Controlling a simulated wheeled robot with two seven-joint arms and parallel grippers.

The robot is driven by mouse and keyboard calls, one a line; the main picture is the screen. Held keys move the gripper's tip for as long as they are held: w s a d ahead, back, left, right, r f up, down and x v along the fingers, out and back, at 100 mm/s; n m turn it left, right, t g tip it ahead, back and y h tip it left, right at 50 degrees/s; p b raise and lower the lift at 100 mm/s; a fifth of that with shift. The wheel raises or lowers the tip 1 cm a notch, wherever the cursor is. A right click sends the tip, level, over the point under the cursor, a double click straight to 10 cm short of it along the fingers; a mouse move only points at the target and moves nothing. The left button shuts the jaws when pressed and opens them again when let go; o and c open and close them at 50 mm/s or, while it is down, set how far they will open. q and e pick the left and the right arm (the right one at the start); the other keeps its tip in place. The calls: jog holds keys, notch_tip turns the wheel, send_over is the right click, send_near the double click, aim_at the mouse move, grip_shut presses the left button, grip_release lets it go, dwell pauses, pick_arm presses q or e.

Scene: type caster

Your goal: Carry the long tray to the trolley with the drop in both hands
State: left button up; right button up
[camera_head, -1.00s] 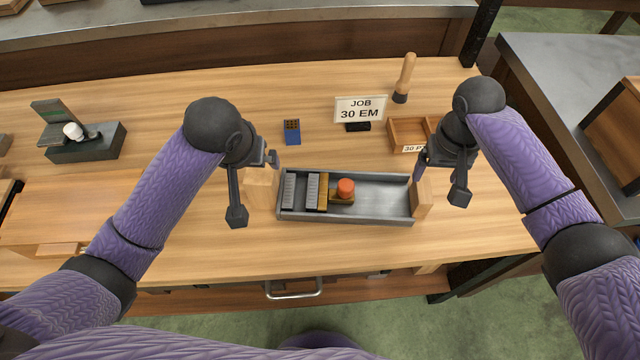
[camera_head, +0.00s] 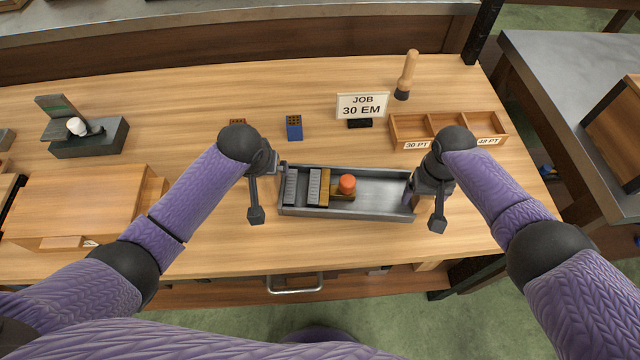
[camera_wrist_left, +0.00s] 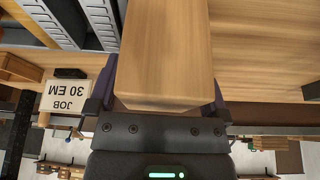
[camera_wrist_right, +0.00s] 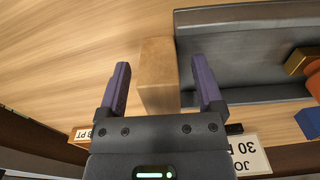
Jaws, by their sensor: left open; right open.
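The long grey metal tray (camera_head: 375,211) lies on the wooden workbench. In its left part are ribbed grey blocks (camera_head: 314,184) and a brass piece with an orange knob (camera_head: 347,184). A wooden handle block sits at each end: the left one shows in the left wrist view (camera_wrist_left: 164,55), the right one in the right wrist view (camera_wrist_right: 158,75). My left gripper (camera_wrist_left: 165,92) is open with its fingers on both sides of the left handle. My right gripper (camera_wrist_right: 160,80) is open, fingers straddling the right handle with gaps visible. The trolley cannot be made out for certain.
A job sign (camera_head: 361,106) reading 30 EM, a blue block with holes (camera_head: 294,127) and a compartmented wooden box (camera_head: 411,128) stand behind the tray. A wooden-handled tool (camera_head: 406,75) stands further back. A grey-topped table (camera_head: 560,90) is at the right.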

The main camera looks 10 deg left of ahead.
pick_arm(q)
jog(key=c, duration=1.1)
pick_arm(e)
jog(key=c, duration=1.1)
pick_arm(q)
grip_shut()
pick_arm(e)
grip_shut()
